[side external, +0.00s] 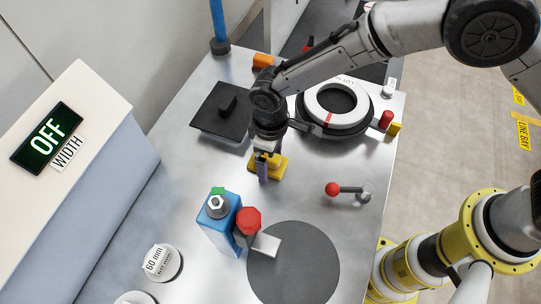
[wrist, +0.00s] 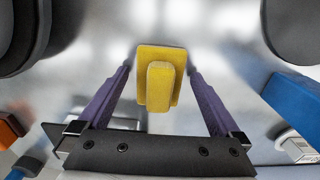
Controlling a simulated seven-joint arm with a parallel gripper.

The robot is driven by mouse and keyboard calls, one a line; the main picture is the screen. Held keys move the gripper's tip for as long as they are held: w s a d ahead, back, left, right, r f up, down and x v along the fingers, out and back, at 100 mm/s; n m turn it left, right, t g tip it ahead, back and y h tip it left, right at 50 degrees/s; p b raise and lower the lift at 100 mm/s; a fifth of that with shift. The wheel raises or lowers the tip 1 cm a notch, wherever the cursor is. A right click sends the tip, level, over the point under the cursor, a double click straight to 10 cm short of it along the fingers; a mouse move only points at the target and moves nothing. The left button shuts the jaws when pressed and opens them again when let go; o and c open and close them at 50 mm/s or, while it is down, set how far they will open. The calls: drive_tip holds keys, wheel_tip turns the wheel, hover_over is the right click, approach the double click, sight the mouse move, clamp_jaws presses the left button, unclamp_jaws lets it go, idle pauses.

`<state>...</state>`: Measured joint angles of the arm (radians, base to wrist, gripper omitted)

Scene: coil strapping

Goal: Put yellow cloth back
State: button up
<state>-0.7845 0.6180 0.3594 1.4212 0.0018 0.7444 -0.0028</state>
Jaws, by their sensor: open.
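The yellow cloth (wrist: 160,97) is a folded yellow pad with a raised ridge or handle on top. In the wrist view it lies between the two purple fingers of my gripper (wrist: 160,85), with a gap on each side. In the side view the yellow cloth (side external: 278,165) sits on the metal table, partly hidden behind my gripper (side external: 264,172). My gripper is open, pointing down right at the cloth. Whether the fingertips touch the table cannot be told.
A blue block (side external: 217,225) with a red-capped item (side external: 248,220) stands in front. A dark disc (side external: 293,265) lies at the front right. A red-knobbed lever (side external: 333,189) is to the right. A black plate (side external: 221,113) and a white coil ring (side external: 315,99) are behind.

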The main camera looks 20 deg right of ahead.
wheel_tip(320, 180, up, 12)
drive_tip(key=r, duration=0.1)
drive_tip(key=d+r+m+t, duration=0.1)
drive_tip(key=d+r+m, duration=0.2)
drive_tip(key=d+r, duration=0.8)
drive_tip(key=s+d+r+m+t, duration=0.2)
drive_tip(key=s+d, duration=0.3)
drive_tip(key=d, duration=0.5)
drive_tip(key=s+d+r+m+t, duration=0.1)
drive_tip(key=s+d+r+m, duration=0.1)
drive_tip(key=s+d, duration=0.55)
drive_tip(key=s+d+f+m+t, duration=0.1)
drive_tip(key=s+d+f+m, duration=0.1)
drive_tip(key=s+d, duration=0.4)
drive_tip(key=shift+d+f+t, duration=0.2)
drive_tip(key=shift+t, duration=0.1)
